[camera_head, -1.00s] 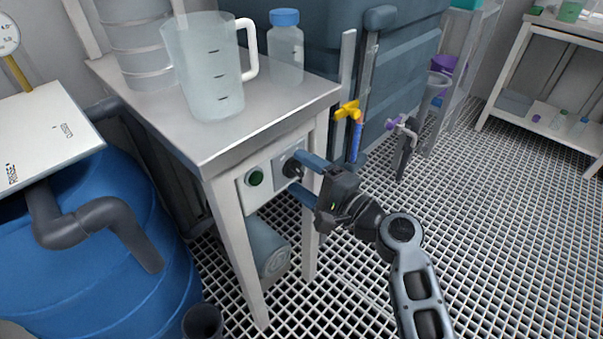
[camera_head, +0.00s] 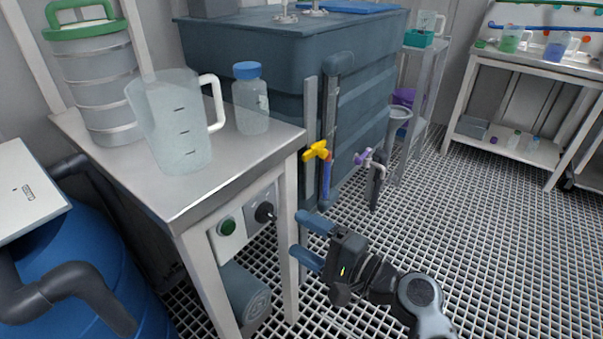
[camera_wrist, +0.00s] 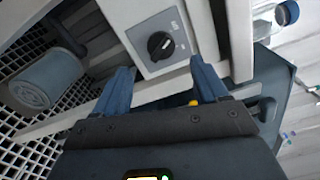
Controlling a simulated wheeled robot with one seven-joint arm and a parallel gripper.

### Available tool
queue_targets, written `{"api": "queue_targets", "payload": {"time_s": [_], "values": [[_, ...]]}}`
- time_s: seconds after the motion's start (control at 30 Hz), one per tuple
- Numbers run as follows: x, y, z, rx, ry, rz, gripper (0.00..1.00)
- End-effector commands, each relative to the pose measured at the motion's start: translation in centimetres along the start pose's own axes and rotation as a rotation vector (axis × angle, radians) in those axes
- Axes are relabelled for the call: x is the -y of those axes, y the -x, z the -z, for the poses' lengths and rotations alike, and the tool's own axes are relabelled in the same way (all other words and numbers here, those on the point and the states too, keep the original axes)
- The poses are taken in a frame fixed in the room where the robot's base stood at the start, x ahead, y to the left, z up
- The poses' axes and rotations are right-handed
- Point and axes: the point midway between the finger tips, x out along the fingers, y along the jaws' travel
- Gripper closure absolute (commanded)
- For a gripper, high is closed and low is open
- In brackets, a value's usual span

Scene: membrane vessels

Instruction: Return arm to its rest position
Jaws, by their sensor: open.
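My gripper (camera_head: 309,240) is open and empty in the head view, low to the right of the metal table's front leg. Its two blue fingers point left toward the table's control panel and are apart from it. The panel carries a black rotary knob (camera_head: 265,212) and a green button (camera_head: 228,226). In the wrist view, the two blue fingers (camera_wrist: 160,92) stand wide apart, and the black knob (camera_wrist: 160,45) shows beyond the gap between them.
The metal table (camera_head: 235,165) holds a measuring jug (camera_head: 175,125) and a blue-capped bottle (camera_head: 251,105). A yellow valve (camera_head: 316,151) and a purple-handled tap (camera_head: 366,158) stick out from the dark tank (camera_head: 300,60). The grid floor (camera_head: 470,240) at right is clear.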

Motion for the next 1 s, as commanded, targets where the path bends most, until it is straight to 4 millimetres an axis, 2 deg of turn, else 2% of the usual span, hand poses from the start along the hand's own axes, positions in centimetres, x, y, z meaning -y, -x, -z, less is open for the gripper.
{"api": "queue_targets", "payload": {"time_s": [0.07, 0.17, 0.27, 0.4, 0.6, 0.8, 1.0], "values": [[-0.2, 0.1, 0.0, -0.004, 0.002, -0.003, 0.27], [-1.5, 1.2, 0.1, -0.036, 0.025, -0.026, 0.27], [-4.1, 3.9, 0.3, -0.110, 0.081, -0.079, 0.27], [-8.5, 9.6, 0.1, -0.251, 0.217, -0.188, 0.27], [-12.4, 18.2, -1.5, -0.422, 0.441, -0.346, 0.27], [-13.4, 26.2, -4.8, -0.544, 0.683, -0.496, 0.27], [-11.8, 33.0, -9.2, -0.619, 0.938, -0.631, 0.27]]}}
